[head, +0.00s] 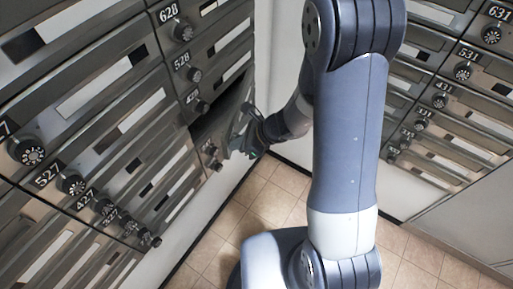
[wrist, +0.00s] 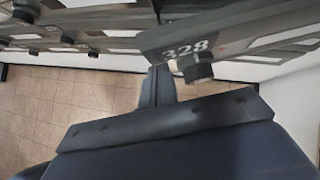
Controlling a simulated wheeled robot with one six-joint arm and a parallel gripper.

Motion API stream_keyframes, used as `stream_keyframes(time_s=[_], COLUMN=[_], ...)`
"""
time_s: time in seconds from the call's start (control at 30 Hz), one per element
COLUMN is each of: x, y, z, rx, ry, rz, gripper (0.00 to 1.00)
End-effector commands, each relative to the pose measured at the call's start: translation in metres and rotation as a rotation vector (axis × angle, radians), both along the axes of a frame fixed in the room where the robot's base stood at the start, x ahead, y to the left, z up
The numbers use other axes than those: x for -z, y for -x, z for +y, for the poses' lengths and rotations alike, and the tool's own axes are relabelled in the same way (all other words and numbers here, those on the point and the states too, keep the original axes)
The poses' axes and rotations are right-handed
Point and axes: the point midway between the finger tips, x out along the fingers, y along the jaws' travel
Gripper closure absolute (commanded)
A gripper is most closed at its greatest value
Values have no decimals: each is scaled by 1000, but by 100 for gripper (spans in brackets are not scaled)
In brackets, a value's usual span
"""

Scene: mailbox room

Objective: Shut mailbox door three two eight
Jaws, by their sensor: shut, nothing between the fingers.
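Mailbox door 328 (wrist: 240,38) shows in the wrist view with its number plate and a round black knob (wrist: 196,68). It stands at an angle to the doors beside it. In the head view a dark opening (head: 208,124) shows in the left bank below door 428, and the door by it is partly hidden by my gripper. My gripper (head: 243,138) is shut and empty, close to this door. In the wrist view its fingers (wrist: 160,86) are just left of the 328 knob; I cannot tell whether they touch the door.
Other mailbox doors with knobs fill the left bank (head: 110,110), and another bank (head: 440,100) stands at the right. A white wall (head: 278,75) lies between them. The tiled floor (head: 225,225) looks clear. My arm covers the middle of the head view.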

Motion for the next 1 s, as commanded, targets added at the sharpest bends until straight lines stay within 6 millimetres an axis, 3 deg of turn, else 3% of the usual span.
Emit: stream_keyframes(time_s=[0.2, 0.5, 0.73, 1.0], x=[4, 2, 1, -1], y=[-12, -35, -46, -52], z=[48, 95, 113, 120], rx=[127, 285, 354, 375], ry=[-1, -2, -1, -4], rz=[-5, -3, 0, -2], gripper=[100, 100, 100, 100])
